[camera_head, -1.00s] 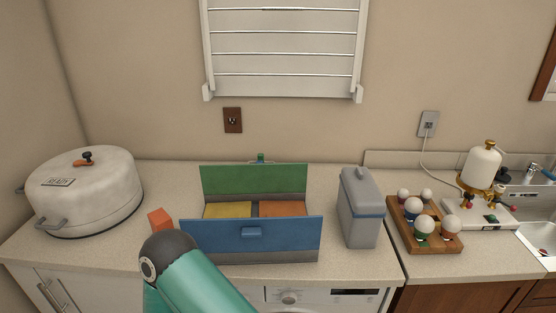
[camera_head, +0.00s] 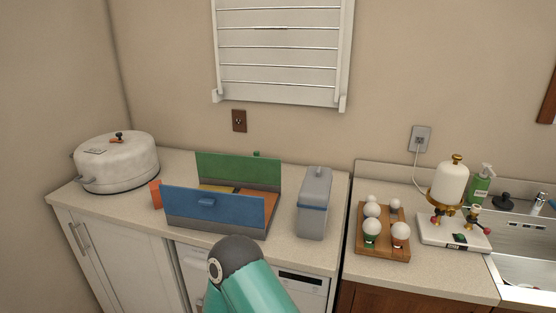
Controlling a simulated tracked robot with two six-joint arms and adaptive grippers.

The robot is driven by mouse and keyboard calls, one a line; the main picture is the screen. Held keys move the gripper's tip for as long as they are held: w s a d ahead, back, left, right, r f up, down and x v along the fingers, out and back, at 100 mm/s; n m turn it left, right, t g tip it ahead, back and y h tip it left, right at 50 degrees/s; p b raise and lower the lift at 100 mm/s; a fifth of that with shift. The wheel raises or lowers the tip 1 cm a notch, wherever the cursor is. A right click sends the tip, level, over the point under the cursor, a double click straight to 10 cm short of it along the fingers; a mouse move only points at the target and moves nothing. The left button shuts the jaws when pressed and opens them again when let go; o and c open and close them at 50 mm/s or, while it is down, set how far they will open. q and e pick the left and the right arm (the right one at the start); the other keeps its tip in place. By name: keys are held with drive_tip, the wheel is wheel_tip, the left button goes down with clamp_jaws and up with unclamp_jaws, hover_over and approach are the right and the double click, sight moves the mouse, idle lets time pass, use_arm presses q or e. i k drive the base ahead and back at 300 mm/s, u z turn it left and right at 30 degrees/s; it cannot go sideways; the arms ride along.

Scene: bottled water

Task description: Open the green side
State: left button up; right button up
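A box stands on the counter with a green side panel (camera_head: 238,172) at the back and a blue side panel (camera_head: 212,207) with a small handle at the front. Both panels stand upright. Between them, yellow and orange (camera_head: 253,199) compartment surfaces show, partly hidden by the blue panel. A small green knob (camera_head: 257,154) shows just above the green panel's top edge. A teal arm link of mine with a dark joint is low in the middle of the view, in front of the counter. Neither gripper shows.
A white round pot (camera_head: 117,165) sits at the left, with a small orange block (camera_head: 156,194) beside the box. A grey canister (camera_head: 314,206) stands right of the box. Farther right are a wooden tray (camera_head: 362,246) with several bulb-like things, a white-and-gold dispenser (camera_head: 450,185) and a sink (camera_head: 525,240).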

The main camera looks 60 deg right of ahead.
sight(268, 171)
drive_tip(key=z, duration=0.3)
drive_tip(key=k, duration=0.3)
drive_tip(key=z, duration=0.4)
